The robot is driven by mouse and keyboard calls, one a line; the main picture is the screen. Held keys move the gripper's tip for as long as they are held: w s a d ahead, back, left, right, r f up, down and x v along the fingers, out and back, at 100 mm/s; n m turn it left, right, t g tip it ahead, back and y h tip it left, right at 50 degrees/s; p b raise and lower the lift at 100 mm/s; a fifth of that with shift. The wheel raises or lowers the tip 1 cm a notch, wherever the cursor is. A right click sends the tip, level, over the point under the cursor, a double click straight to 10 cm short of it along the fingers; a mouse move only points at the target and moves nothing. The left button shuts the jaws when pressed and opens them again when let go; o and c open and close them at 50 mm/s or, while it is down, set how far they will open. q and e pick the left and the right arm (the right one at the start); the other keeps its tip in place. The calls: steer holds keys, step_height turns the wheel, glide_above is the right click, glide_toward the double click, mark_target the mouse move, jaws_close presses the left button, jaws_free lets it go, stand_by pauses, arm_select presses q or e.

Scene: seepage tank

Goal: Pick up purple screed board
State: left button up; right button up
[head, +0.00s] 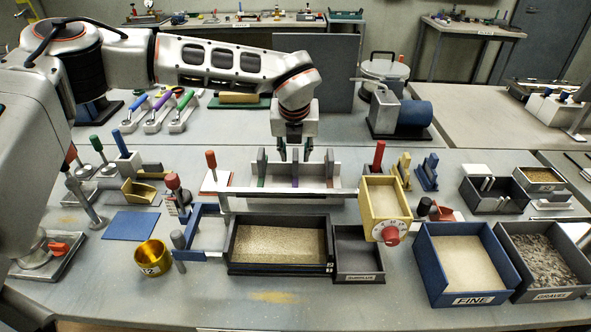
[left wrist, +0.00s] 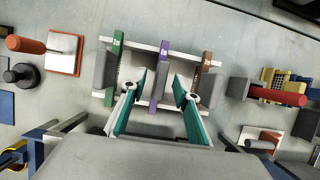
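The purple screed board (head: 295,170) stands in a light rack (head: 240,177), between a green board (head: 262,168) and a brown board (head: 329,168). In the left wrist view the purple board (left wrist: 165,54) has a grey block on its side and lies between the teal-lined fingers of my left gripper (left wrist: 161,87). In the head view my left gripper (head: 295,151) points down just above the board. It is open and holds nothing. I cannot tell if the fingertips reach down beside the board. My right gripper is not in view.
A bin of sand (head: 281,264) and a small empty bin (head: 359,252) are in front of the rack. A grey panel (head: 325,70) stands behind.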

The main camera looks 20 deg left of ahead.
arm_select(q)
steer(key=shift+x, duration=0.95)
steer(key=shift+d+r, duration=0.1)
steer(key=shift+c, duration=0.5)
jaws_close()
steer(key=shift+r, duration=0.1)
step_height(320, 180, up, 20)
